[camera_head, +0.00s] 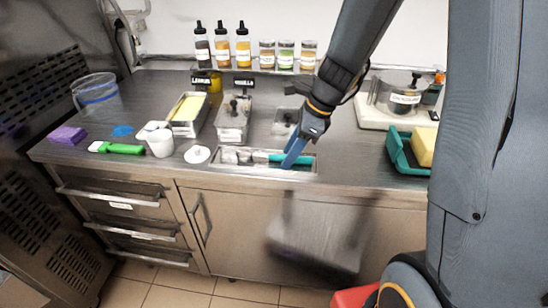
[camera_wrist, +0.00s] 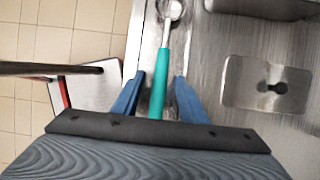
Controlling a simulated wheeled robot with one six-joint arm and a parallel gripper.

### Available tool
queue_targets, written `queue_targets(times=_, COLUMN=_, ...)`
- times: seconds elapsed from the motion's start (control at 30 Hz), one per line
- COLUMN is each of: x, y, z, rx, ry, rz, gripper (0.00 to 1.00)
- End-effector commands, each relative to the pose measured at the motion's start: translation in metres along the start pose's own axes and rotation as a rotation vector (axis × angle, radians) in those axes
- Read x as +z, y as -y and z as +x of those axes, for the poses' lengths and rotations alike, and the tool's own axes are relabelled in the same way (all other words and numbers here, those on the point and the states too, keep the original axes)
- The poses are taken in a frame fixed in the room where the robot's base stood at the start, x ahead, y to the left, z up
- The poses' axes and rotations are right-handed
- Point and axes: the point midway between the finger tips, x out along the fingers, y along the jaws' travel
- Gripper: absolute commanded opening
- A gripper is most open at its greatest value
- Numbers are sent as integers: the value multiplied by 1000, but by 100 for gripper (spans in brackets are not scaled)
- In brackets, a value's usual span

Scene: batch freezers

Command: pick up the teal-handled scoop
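The teal-handled scoop (camera_head: 275,157) lies in a narrow recessed metal well (camera_head: 215,166) at the counter's front edge. Its teal handle points right and its metal head left. In the wrist view the scoop (camera_wrist: 162,80) runs up the picture, its head near the top edge. My gripper (camera_head: 289,164) is over the right part of the well, fingers pointing down. In the wrist view the blue fingers of my gripper (camera_wrist: 159,76) are apart, one on each side of the teal handle, with gaps visible. I cannot tell how far down they reach around it. The handle's end is hidden behind my gripper.
A white round lid (camera_head: 197,154), a white cup (camera_head: 160,143) and a green-handled tool (camera_head: 120,149) are left of the well. Lidded metal pans (camera_head: 233,118) stand behind it. A teal tray (camera_head: 398,150) with a yellow block (camera_head: 422,147) is to the right.

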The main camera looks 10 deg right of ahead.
Motion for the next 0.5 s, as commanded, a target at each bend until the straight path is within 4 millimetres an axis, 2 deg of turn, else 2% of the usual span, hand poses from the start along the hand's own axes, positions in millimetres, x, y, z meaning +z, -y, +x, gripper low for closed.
queue_targets(times=0.33, x=-1, y=0, z=1, rx=0, ry=0, rz=0, gripper=38)
queue_targets(times=0.5, x=-1, y=0, z=1, rx=0, ry=0, rz=0, gripper=9)
